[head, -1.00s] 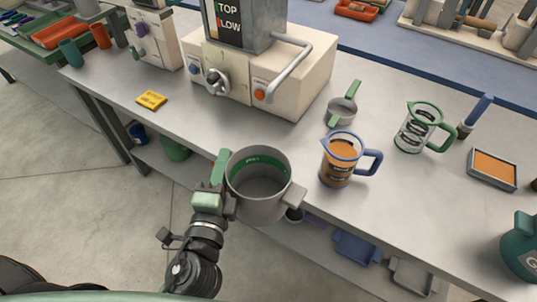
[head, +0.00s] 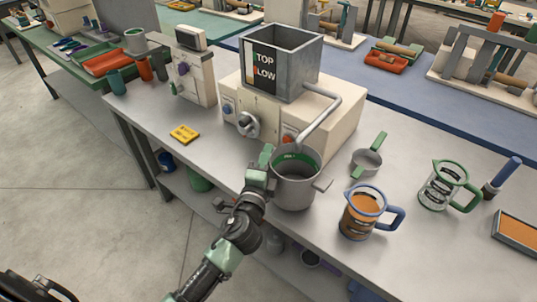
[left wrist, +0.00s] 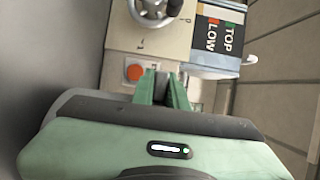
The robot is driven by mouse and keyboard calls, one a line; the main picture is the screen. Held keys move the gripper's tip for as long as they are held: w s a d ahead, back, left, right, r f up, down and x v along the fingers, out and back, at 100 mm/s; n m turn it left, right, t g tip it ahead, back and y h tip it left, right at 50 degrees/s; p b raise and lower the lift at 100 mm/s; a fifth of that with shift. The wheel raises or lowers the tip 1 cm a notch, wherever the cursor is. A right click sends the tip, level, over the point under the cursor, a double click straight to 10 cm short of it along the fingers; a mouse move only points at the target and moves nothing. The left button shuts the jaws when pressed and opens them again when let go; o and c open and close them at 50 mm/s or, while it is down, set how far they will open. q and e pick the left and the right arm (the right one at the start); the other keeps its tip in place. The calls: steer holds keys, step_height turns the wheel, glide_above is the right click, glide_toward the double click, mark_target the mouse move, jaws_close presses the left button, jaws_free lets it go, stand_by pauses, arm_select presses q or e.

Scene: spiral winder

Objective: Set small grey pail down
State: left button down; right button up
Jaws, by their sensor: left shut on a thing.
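The small grey pail (head: 296,190) is upright at the front of the grey bench, in front of the cream machine, with green markings inside and a tab on its right side. My left gripper (head: 264,165) is shut on its left side, near the rim. I cannot tell whether the pail's bottom touches the bench top. In the left wrist view, the green fingers (left wrist: 165,90) point towards the machine; the pail is not clearly seen there. My right gripper is not in view.
The cream machine (head: 270,125) with its hopper and curved handle stands close behind the pail. A blue-rimmed jug (head: 360,222), a grey cup with green handles (head: 367,162) and a green-rimmed jug (head: 436,190) stand to the right.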

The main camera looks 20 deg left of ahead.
arm_select(q)
steer(key=shift+w+a+r, duration=0.1)
steer(key=shift+w+r, duration=0.05)
steer(key=shift+w, duration=0.8)
steer(key=shift+f, duration=0.9)
steer(key=shift+s+f, duration=0.1)
steer(key=shift+s, duration=0.1)
steer(key=shift+f+b, duration=0.15)
steer(key=shift+b, duration=0.3)
steer(key=c, duration=1.4)
jaws_free()
steer(key=shift+r, duration=0.25)
